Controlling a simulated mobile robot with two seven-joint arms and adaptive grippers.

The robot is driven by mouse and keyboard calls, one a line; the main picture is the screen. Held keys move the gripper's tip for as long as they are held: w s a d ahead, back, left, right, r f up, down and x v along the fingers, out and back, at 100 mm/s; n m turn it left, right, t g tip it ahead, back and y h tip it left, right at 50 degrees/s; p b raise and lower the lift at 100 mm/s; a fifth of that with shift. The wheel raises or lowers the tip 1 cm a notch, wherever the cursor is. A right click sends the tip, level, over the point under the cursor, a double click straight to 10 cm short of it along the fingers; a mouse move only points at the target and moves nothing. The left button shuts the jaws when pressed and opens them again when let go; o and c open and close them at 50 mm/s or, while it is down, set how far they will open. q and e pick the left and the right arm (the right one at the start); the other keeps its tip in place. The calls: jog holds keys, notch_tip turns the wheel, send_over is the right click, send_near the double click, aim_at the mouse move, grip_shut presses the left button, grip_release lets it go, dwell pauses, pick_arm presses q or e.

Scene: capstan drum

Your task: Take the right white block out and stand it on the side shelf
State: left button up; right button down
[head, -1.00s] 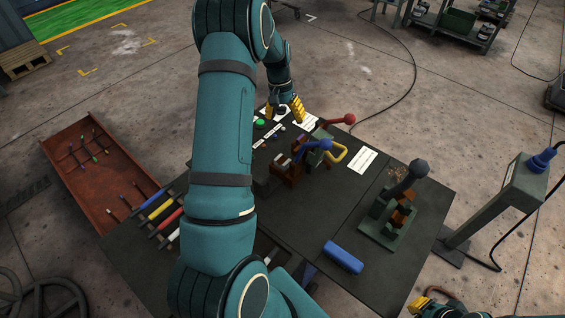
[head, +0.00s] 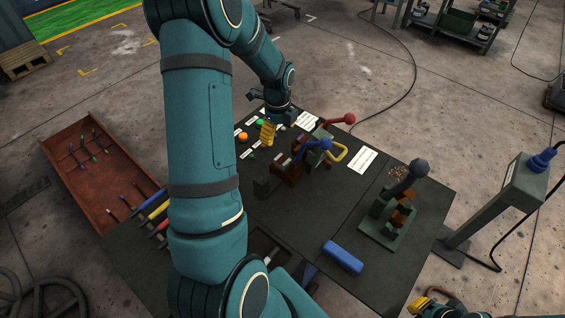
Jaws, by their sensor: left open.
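My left gripper (head: 268,133), with yellow fingers, is over the back of the dark table, near the buttons and white labels. It is open, with nothing seen between its fingers. A brown fixture (head: 287,170) with small pale pieces on top (head: 281,158) stands just in front of it. I cannot tell whether these pieces are the white blocks or which is the right one. My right gripper (head: 428,305) shows only partly at the bottom edge, its fingers too unclear to read. I cannot make out the side shelf for certain.
Beside the fixture stand a red-knobbed lever (head: 349,119), a blue-knobbed lever (head: 325,144) and a yellow handle (head: 341,154). A blue bar (head: 343,257) lies in front. A green stand (head: 384,230) is at the right. A red-brown tray (head: 75,178) holds tools at left.

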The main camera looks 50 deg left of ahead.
aim_at(278, 157)
pick_arm(q)
notch_tip(278, 157, down, 12)
jog(key=shift+s+d+r+b, duration=0.1)
jog(key=shift+r+b, duration=0.05)
jog(key=shift+b, duration=0.15)
dwell(0.3)
grip_shut()
